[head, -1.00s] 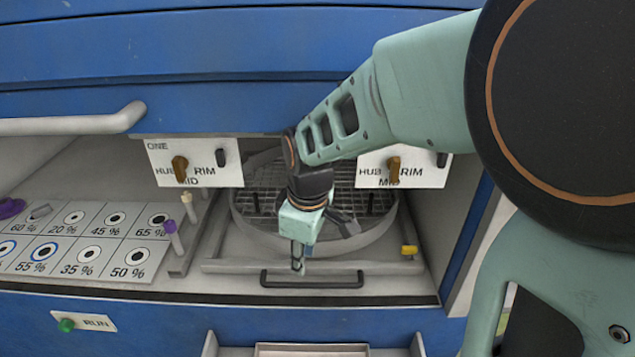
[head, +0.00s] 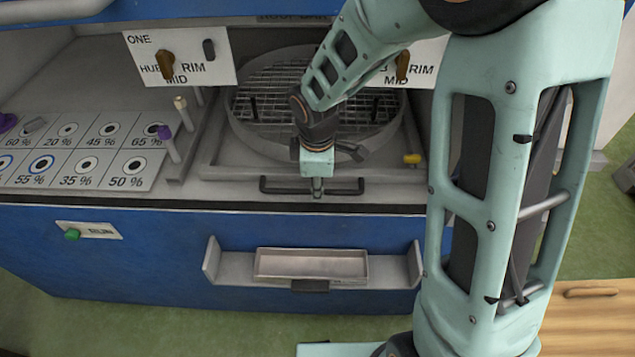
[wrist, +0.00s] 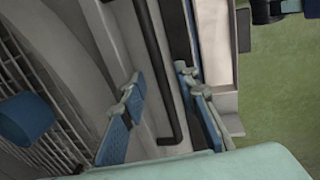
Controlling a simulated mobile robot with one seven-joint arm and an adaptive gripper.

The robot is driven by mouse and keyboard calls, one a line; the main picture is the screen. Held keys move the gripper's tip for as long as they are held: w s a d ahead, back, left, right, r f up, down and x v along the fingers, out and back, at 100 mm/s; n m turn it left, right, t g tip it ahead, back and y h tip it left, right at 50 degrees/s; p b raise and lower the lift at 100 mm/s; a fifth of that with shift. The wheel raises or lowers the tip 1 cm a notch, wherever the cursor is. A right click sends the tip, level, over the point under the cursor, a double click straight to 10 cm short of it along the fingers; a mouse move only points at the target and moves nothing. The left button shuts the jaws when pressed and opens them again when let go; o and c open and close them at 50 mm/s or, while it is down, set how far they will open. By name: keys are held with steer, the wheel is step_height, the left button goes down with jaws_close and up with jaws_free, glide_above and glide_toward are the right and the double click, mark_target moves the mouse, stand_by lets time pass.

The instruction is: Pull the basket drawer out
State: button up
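The basket drawer (head: 215,172) is a grey tray at the front of the blue machine's bay. It carries a round wire-mesh basket (head: 262,105), partly covered by my arm. A black bar handle (head: 275,187) runs along the drawer's front; it also shows in the wrist view (wrist: 157,62). My gripper (head: 317,192) points down at the middle of the handle. In the wrist view my gripper (wrist: 159,83) is open, with its blue-padded fingers on either side of the bar and gaps visible. Whether either finger touches the bar cannot be told.
Labelled plates (head: 180,60) with brown knobs hang above the bay. A panel of percentage spots (head: 85,155) and small pegs lie to the left. A shallow metal tray (head: 312,264) sits in a bracket below the handle. A yellow block (head: 412,159) is at the drawer's right.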

steer(key=shift+w+f, duration=0.15)
steer(key=shift+f, duration=0.55)
jaws_close()
